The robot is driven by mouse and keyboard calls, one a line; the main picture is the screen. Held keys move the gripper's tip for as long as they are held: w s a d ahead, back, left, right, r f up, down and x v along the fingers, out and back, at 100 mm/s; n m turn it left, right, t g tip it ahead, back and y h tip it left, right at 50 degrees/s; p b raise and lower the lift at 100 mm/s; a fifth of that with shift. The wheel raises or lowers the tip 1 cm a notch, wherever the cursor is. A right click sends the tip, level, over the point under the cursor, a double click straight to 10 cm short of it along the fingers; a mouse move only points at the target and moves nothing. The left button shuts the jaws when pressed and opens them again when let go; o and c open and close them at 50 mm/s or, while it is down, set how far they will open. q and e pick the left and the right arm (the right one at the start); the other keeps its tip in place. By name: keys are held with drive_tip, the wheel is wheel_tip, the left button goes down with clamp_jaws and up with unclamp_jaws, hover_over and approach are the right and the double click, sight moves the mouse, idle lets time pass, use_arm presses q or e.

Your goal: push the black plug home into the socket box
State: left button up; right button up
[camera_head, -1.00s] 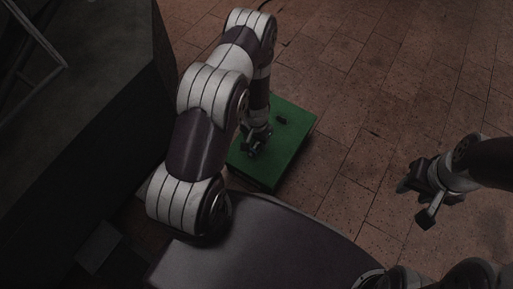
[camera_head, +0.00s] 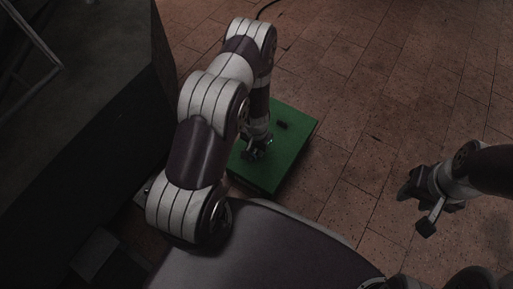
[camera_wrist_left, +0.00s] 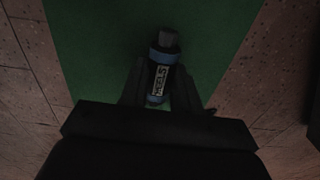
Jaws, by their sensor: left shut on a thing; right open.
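My left gripper (camera_head: 256,152) is low over the green surface, in front of and left of the block. In the left wrist view its fingers are shut on a dark cylinder (camera_wrist_left: 157,82) with blue bands, a lettered label and a grey end. My right gripper (camera_head: 428,200) is open and empty, off to the right over the floor. No socket is visible in the wrist view.
Brown floor tiles (camera_head: 360,100) surround the green surface and are clear between it and my right gripper. A large dark block (camera_head: 90,150) stands close on the left.

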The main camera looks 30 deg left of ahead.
wheel_tip(320, 180, up, 23)
drive_tip(key=p, duration=2.3)
drive_tip(key=shift+r, duration=0.2)
